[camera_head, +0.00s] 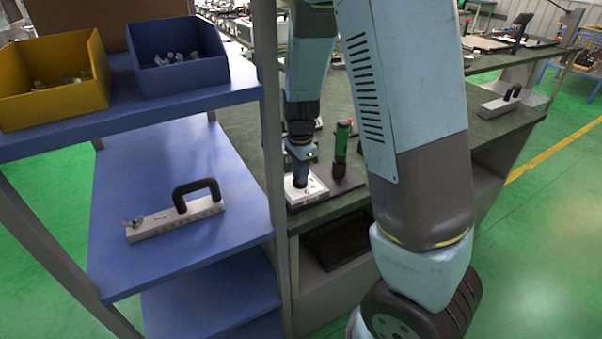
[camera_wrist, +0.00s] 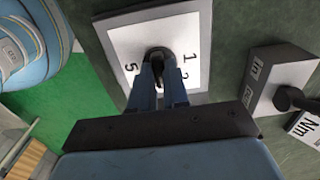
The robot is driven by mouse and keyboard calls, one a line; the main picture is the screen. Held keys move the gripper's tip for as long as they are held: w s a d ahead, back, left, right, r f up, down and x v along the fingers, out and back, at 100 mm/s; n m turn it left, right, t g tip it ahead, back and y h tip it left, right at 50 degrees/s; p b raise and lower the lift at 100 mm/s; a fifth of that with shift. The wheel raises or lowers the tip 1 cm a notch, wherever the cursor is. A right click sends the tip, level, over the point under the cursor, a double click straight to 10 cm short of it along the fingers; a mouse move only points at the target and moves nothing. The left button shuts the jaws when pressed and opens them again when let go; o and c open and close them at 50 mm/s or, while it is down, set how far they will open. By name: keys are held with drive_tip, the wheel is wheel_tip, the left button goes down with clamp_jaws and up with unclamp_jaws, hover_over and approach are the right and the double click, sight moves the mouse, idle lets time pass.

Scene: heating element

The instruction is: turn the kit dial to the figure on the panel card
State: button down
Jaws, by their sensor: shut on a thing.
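The dial is a dark round knob (camera_wrist: 158,55) on a white square plate (camera_wrist: 195,22) with black figures. I can read 1 and 5; another figure beside my finger is partly hidden. My gripper (camera_wrist: 160,80) is shut on the knob from above, and its fingers hide part of the knob and plate. In the head view my gripper (camera_head: 301,180) reaches down onto the white-topped kit box (camera_head: 297,199) at the bench's near edge. I cannot identify a panel card with a readable figure in either view.
A green-handled tool (camera_head: 341,140) stands upright right of the kit box. In the wrist view a white-faced block (camera_wrist: 272,82) with a dark lever and a plate marked Nm (camera_wrist: 306,127) lie at right. A blue shelf (camera_head: 120,200) holds a black-handled bar (camera_head: 175,217); bins sit above.

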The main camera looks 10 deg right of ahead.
drive_tip(key=shift+w+a, duration=0.1)
drive_tip(key=c, duration=1.1)
unclamp_jaws()
drive_tip(key=shift+r, duration=0.1)
wheel_tip(320, 180, up, 14)
drive_tip(key=shift+f, duration=0.25)
drive_tip(key=s+d+r+n+t, duration=0.2)
drive_tip(key=s+r+n, duration=0.2)
drive_tip(key=s, duration=0.3)
drive_tip(key=s+d+r+n+t, duration=0.1)
drive_tip(key=s+d+r+n, duration=0.1)
drive_tip(key=s+r+n, duration=0.2)
drive_tip(key=s+d+r+n+t, duration=0.2)
drive_tip(key=s+d+r+n, duration=0.1)
drive_tip(key=s+n, duration=0.4)
drive_tip(key=shift+s+r+t, duration=0.15)
drive_tip(key=shift+s+r, duration=0.25)
drive_tip(key=shift+s, duration=0.45)
drive_tip(key=shift+s+r+t, duration=0.15)
drive_tip(key=shift+s+r, duration=0.2)
drive_tip(key=shift+s, duration=0.5)
